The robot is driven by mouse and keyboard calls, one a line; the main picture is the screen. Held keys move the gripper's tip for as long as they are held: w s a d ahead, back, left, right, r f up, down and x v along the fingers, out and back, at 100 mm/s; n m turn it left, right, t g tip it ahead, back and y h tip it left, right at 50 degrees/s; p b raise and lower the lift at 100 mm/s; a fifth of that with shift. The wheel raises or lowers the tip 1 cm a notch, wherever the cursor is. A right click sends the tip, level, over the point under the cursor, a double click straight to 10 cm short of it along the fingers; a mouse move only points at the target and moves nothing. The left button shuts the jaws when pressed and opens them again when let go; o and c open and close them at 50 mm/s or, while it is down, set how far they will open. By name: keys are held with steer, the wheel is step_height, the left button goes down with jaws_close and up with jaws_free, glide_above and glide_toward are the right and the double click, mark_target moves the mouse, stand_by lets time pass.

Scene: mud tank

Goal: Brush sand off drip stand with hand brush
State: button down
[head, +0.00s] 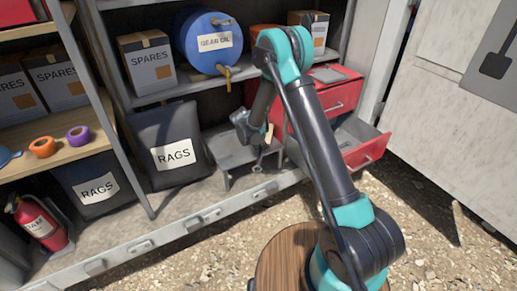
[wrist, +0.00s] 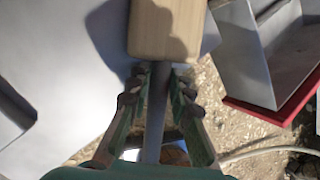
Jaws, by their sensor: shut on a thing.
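The drip stand (head: 222,150) is a low grey metal stand below the blue gear oil drum. Its smooth grey top (wrist: 50,85) fills the left of the wrist view. My gripper (wrist: 157,85) is shut on the grey handle of the hand brush (wrist: 166,30), whose pale wooden block lies beyond the fingertips. The block overlaps the stand's right edge in the wrist view; I cannot tell whether it touches. The bristles are hidden. In the head view my gripper (head: 262,150) is small and partly hidden, at the stand's right side. I cannot make out sand on the stand.
An open drawer with a red front (head: 366,152) stands right of the stand, close to my gripper. The gear oil drum (head: 207,42) with its tap hangs above. A black rags bag (head: 168,125) stands left. Gravel ground (head: 205,255) lies in front.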

steer(key=shift+s+a+r, duration=0.1)
steer(key=shift+s+a, duration=0.35)
steer(key=shift+a, duration=0.25)
steer(key=shift+s+a, duration=0.45)
steer(key=shift+a, duration=0.2)
steer(key=shift+s+a+f, duration=0.1)
steer(key=shift+s+a, duration=0.6)
steer(key=shift+a, duration=0.3)
steer(key=shift+s+a+f, duration=0.1)
steer(key=shift+s+a, duration=0.6)
steer(key=shift+a, duration=0.3)
steer(key=shift+s+a+f, duration=0.1)
steer(key=shift+s+a, duration=0.6)
steer(key=shift+a, duration=0.3)
steer(key=shift+r, duration=3.1)
steer(key=shift+r, duration=1.5)
steer(key=shift+w, duration=0.1)
